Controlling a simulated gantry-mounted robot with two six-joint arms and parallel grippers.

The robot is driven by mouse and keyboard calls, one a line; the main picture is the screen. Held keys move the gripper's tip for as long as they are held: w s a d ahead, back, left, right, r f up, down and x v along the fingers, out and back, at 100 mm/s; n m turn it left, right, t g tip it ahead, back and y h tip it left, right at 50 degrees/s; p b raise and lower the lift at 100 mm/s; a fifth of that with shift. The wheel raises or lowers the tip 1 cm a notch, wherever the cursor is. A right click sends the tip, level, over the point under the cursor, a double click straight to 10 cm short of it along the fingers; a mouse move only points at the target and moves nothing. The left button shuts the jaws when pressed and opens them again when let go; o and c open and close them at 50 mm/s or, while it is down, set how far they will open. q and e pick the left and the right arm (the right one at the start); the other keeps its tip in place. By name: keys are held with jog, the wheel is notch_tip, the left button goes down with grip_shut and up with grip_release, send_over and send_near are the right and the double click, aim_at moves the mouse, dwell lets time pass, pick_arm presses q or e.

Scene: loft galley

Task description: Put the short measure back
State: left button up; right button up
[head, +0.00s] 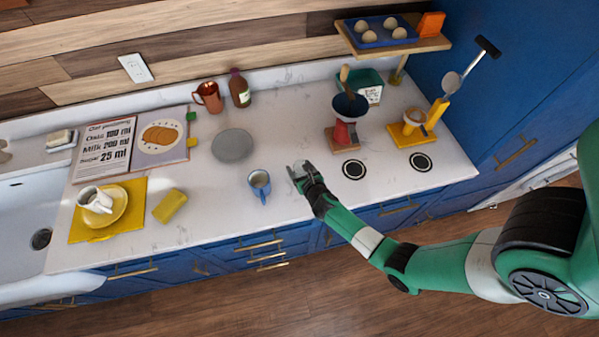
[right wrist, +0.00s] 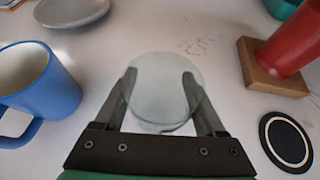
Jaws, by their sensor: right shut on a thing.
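My right gripper (head: 297,169) is shut on a clear glass vessel, which I take to be the short measure (head: 302,165), near the counter's front edge. In the right wrist view the glass (right wrist: 165,90) sits between the two fingers (right wrist: 158,75), seen from above as a round rim. I cannot tell whether its base touches the counter. Two black discs with white rings lie to its right, a nearer one (head: 354,169) and a farther one (head: 421,162). The nearer disc also shows in the right wrist view (right wrist: 287,140). My left gripper is not in view.
A blue mug (head: 259,184) stands left of the glass, with a grey plate (head: 232,146) behind it. A red stand (head: 342,136) with a dark bowl and a yellow stand (head: 406,136) are behind the discs. An open recipe book (head: 110,148) lies at left. Mid-counter is clear.

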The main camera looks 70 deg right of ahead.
notch_tip(320, 180, down, 2)
jog(key=shift+f+b, duration=0.1)
jog(key=shift+b, duration=0.2)
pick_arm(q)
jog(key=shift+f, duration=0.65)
pick_arm(e)
jog(key=o, duration=1.5)
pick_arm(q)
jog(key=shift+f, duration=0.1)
